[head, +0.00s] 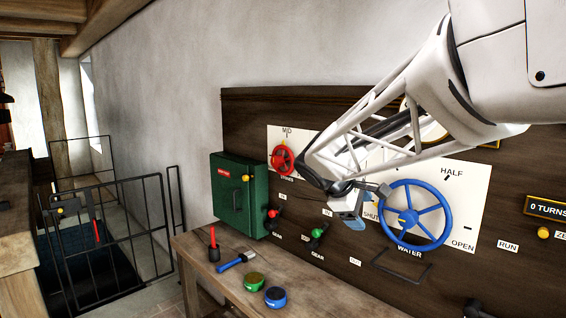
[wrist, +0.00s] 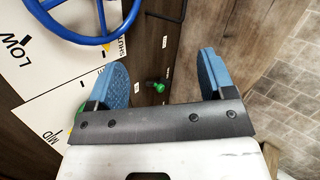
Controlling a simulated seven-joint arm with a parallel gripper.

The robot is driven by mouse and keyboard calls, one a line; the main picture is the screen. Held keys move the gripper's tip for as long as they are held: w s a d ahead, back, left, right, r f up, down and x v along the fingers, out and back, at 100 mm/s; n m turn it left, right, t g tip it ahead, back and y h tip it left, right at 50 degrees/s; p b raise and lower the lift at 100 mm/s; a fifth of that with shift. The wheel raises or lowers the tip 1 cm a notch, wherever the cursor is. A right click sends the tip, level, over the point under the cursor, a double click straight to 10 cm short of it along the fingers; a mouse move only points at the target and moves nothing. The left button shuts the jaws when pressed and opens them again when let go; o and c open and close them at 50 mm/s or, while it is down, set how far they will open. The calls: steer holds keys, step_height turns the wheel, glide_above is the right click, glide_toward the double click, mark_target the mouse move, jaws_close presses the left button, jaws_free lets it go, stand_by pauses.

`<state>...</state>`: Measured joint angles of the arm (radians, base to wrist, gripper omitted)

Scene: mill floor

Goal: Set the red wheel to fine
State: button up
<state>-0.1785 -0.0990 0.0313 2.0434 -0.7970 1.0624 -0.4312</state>
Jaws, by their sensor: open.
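The red wheel (head: 283,159) is a small handwheel on a white plate (head: 275,135) on the dark board in the head view. My gripper (head: 357,212) hangs in front of the board, right of and lower than the red wheel, just left of the blue wheel (head: 412,215). In the wrist view my gripper (wrist: 164,68) has its blue fingers wide apart, with nothing between them. The red wheel is not visible there.
A green box (head: 237,195) stands left of the red wheel. Below are a red-knobbed lever (head: 272,214) and a green-knobbed lever (head: 317,233). The bench (head: 210,285) holds a red-handled tool (head: 213,242), a blue-handled tool (head: 236,262) and two tins. Railings stand at left.

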steer(key=w+a+r+n+t+h, duration=0.1)
steer(key=w+a+n, duration=0.15)
steer(key=w, duration=0.45)
steer(key=w+a+r+n+t+h, duration=0.1)
steer(key=w+a+n, duration=0.15)
steer(key=w, duration=0.45)
steer(key=n+t+h, duration=0.3)
steer(key=n+t, duration=0.4)
steer(key=n, duration=0.2)
glide_toward(274, 162)
steer(key=x, duration=0.5)
steer(key=shift+w, duration=0.1)
steer(key=shift+w, duration=0.1)
steer(key=shift+x, duration=3.8)
